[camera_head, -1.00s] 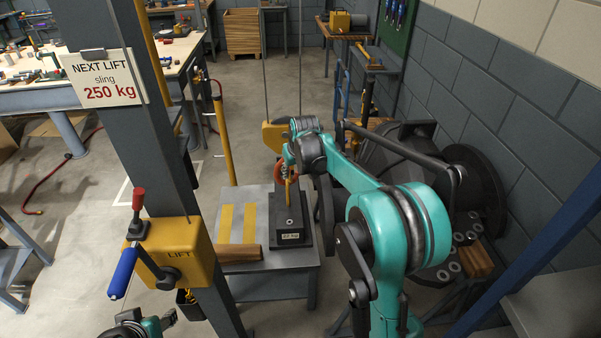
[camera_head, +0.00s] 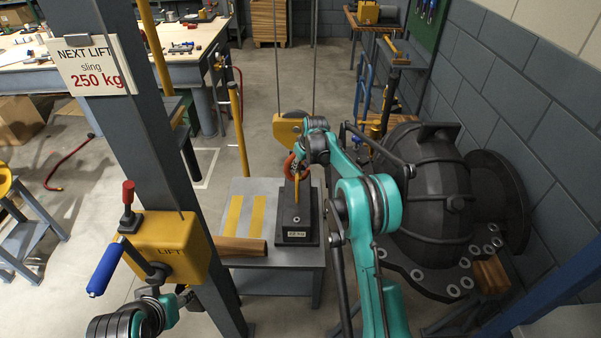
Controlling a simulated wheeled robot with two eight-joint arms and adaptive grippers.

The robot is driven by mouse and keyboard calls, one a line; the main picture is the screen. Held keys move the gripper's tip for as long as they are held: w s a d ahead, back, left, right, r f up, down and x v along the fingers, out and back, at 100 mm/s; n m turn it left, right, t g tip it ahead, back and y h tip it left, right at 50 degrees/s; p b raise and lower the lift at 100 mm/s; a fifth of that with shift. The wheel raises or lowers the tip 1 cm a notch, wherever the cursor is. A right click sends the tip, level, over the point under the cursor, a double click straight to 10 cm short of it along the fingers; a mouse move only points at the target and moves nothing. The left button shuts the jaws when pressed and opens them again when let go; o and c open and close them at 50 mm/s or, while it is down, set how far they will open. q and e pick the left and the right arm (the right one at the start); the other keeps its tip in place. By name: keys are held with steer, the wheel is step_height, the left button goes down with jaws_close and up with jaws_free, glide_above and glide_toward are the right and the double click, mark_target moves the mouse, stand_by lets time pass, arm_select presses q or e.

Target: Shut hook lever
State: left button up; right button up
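An orange-red hook (camera_head: 290,166) hangs under a yellow pulley block (camera_head: 287,129) on two thin lines. A yellow sling piece (camera_head: 297,188) stands between the hook and a black weight block (camera_head: 297,217) with a small label. The hook's lever is too small to make out. My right gripper (camera_head: 301,166) is at the hook, its fingers small and partly hidden by the teal wrist; I cannot tell open from shut, or touching.
The block stands on a grey table (camera_head: 245,190) with yellow stripes and a wooden bar (camera_head: 241,246). A grey post (camera_head: 140,130) rises at left, with a blue-handled crank (camera_head: 106,268) on the box. A large dark casing (camera_head: 425,185) fills the right.

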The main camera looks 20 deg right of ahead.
steer(key=b+x, duration=0.1)
steer(key=x, duration=0.5)
steer(key=shift+b, duration=0.3)
jaws_close()
